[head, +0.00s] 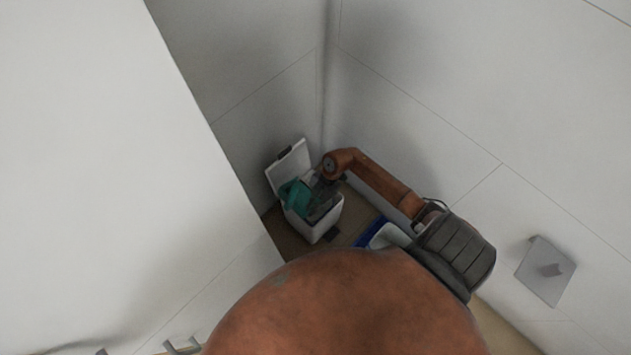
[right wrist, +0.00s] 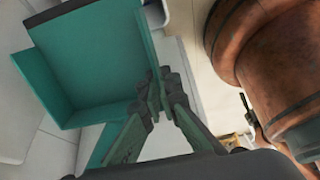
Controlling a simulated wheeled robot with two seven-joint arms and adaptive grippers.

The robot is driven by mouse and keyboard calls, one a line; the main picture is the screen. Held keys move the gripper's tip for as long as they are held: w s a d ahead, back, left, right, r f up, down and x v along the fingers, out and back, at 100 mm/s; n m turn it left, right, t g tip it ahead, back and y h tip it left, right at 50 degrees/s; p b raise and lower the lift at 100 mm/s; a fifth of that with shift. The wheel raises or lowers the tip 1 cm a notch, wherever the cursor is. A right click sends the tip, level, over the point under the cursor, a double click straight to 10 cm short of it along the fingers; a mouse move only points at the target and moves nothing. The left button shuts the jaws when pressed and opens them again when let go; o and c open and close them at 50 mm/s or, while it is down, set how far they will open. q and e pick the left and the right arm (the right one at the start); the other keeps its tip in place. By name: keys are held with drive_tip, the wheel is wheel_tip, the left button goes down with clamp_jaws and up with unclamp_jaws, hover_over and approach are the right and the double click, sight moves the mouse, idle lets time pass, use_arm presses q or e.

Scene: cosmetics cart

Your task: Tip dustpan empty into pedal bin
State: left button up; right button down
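The white pedal bin (head: 322,221) stands in the corner with its lid (head: 290,170) open and raised. The teal dustpan (head: 296,196) is tilted over the open bin in the head view. In the right wrist view the dustpan (right wrist: 100,58) fills the upper left, its inner face visible with no clear debris. My right gripper (right wrist: 158,92) is shut on the dustpan near its handle side; the exact grip is partly hidden by the fingers. In the head view the right gripper (head: 318,186) is above the bin's opening. My left gripper does not show.
White walls enclose the corner closely behind and to the right. A large white panel (head: 110,120) rises on the left. A blue and white object (head: 378,236) lies on the floor right of the bin, partly hidden by my arm. A grey wall plate (head: 545,270) protrudes at right.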

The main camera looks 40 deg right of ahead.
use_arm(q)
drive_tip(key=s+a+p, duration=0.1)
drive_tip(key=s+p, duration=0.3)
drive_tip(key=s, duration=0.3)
use_arm(e)
drive_tip(key=shift+a+r+h, duration=0.25)
drive_tip(key=shift+a+h, duration=0.35)
drive_tip(key=shift+h, duration=0.3)
drive_tip(key=a+h+p, duration=0.1)
drive_tip(key=h+p, duration=0.1)
drive_tip(key=p, duration=0.1)
drive_tip(key=shift+a, duration=0.1)
drive_tip(key=shift+a+f+h+p, duration=0.25)
drive_tip(key=shift+f+h+p, duration=0.1)
drive_tip(key=shift+h+p, duration=0.2)
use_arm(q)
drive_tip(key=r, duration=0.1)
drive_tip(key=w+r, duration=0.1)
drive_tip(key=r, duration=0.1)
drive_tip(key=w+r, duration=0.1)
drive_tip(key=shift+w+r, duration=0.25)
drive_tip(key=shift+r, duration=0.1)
use_arm(e)
drive_tip(key=shift+s+f, duration=0.1)
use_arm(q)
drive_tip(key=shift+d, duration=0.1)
use_arm(e)
drive_tip(key=shift+s, duration=0.1)
